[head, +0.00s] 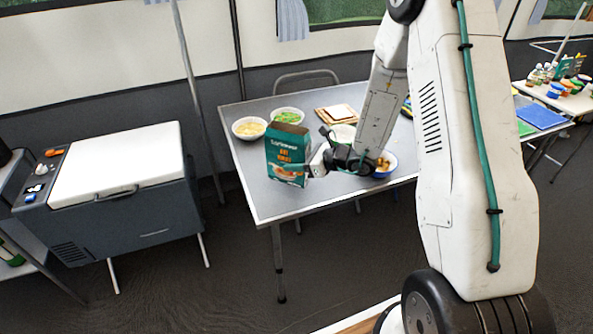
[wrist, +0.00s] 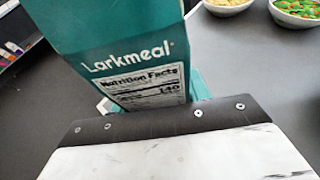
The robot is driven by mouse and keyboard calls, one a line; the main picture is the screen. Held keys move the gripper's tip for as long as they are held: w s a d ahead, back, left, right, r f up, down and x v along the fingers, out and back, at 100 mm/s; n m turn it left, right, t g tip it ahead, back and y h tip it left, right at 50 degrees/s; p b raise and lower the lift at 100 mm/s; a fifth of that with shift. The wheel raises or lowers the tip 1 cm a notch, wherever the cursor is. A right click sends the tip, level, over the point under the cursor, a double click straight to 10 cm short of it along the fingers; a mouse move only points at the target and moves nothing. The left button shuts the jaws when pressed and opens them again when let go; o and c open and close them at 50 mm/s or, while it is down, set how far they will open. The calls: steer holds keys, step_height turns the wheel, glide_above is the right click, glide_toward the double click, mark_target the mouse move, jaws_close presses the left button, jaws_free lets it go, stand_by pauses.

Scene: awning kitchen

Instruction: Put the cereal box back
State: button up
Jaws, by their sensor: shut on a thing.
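The cereal box (head: 287,155) is teal with a brown top and stands upright at the near left part of the grey table (head: 240,178) in the head view. My gripper (head: 318,161) reaches it from the right and is shut on it. In the wrist view the box (wrist: 120,38) fills the upper left, showing a "Larkmeal" label and a nutrition panel. My gripper's body covers its lower part there. I cannot tell whether the box's base touches the table.
Bowls of pale food (head: 249,128) and green food (head: 287,115) stand behind the box. A blue-rimmed bowl (head: 385,164) stands right of my gripper. A cooler (head: 115,180) stands left of the table. A second table at the far right holds a blue board (head: 541,116) and another teal box (head: 564,67).

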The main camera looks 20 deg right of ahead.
steer(key=shift+f, duration=1.75)
steer(key=o, duration=0.9)
steer(key=shift+f, duration=0.15)
steer(key=shift+o, duration=0.2)
